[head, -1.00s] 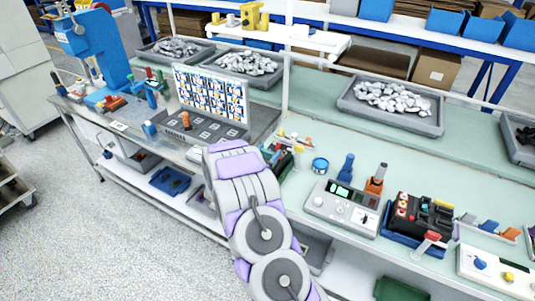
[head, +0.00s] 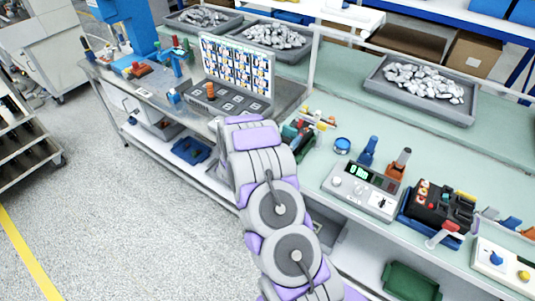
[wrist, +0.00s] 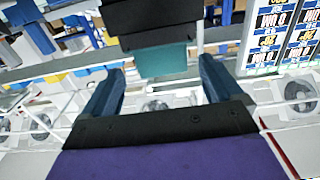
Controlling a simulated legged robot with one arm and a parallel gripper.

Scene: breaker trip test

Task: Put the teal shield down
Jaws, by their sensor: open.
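A teal piece (wrist: 161,61), which looks like the teal shield, shows in the wrist view below a black block. It lies between the fingertips in the picture, with a visible gap on each side. My gripper (wrist: 157,76) is open, its two dark blue fingers spread wide. I cannot tell how far beyond the fingertips the teal piece is. In the head view my arm hides the gripper, and I cannot make out the shield there.
A slotted grey panel (head: 232,99) with a picture board (head: 237,68) stands on the bench beyond my arm. A grey meter box (head: 361,190), a black breaker unit (head: 440,205) and a blue round tin (head: 342,145) stand right. Grey bins (head: 418,88) line the back.

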